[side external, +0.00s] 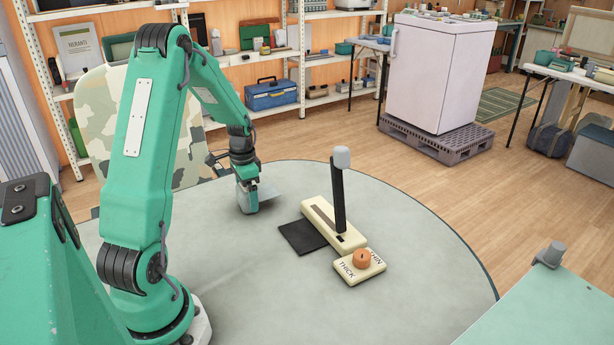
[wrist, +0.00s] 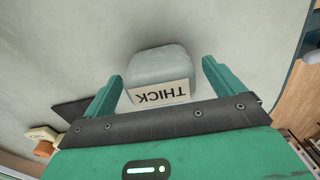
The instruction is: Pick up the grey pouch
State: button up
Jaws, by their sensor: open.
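The grey pouch (wrist: 158,62) lies on the round table with a pale label reading THICK. In the wrist view it sits between the two green fingers of my gripper (wrist: 162,74), which are spread open with a gap on each side. The rest of the pouch is hidden there by the gripper. Whether the fingers touch the pouch is not clear.
A cream base with an upright black lever (side external: 339,200) stands to the right, next to a dark flat square (side external: 302,237). A cream block (side external: 345,273) marked THICK and THIN carries an orange knob (side external: 361,258). The table's front is clear.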

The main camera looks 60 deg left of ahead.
jog(key=shift+f, duration=1)
jog(key=shift+c, duration=0.2)
jog(key=c, duration=1.2)
jog(key=shift+r, duration=0.2)
jog(key=shift+r, duration=0.55)
jog(key=r, duration=0.3)
jog(key=shift+w+d+r, duration=0.1)
jog(key=shift+d, duration=0.2)
jog(key=d+r, duration=0.2)
jog(key=d, duration=0.1)
jog(key=w+d+r, duration=0.1)
jog(key=d+r, duration=0.1)
jog(key=d, duration=0.2)
jog(key=w+d+r, duration=0.1)
jog(key=d+r, duration=0.1)
jog(key=d, duration=0.1)
jog(key=shift+d+r, duration=0.2)
jog(key=shift+d, duration=0.2)
